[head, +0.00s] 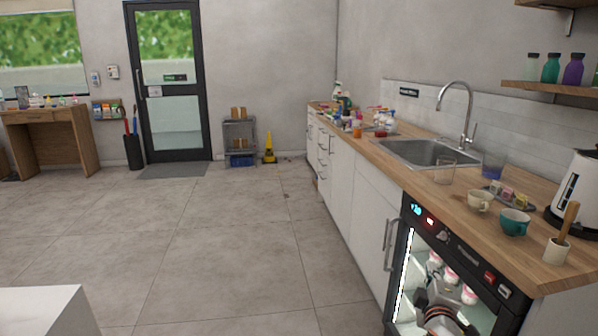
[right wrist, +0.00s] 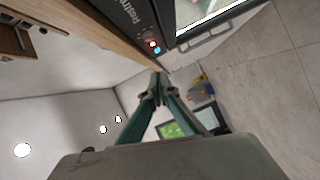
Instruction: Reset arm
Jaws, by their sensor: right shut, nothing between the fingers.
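My right arm shows at the bottom right of the head view, in front of the small glass-door fridge (head: 407,290) under the counter. My right gripper (head: 447,290) is in front of the lit glass, and its fingertips are hard to make out there. In the right wrist view the two fingers of the right gripper (right wrist: 157,85) meet at their tips, with nothing between them. The fridge front with its red and blue lights also shows at the top of that view. My left gripper is in neither view.
The wooden counter (head: 415,172) holds a sink (head: 420,152), a clear glass (head: 445,172), a beige cup (head: 480,201), a teal cup (head: 514,222), a mortar (head: 556,251) and a white kettle (head: 580,187). A white surface (head: 45,312) is at lower left. The floor between is clear.

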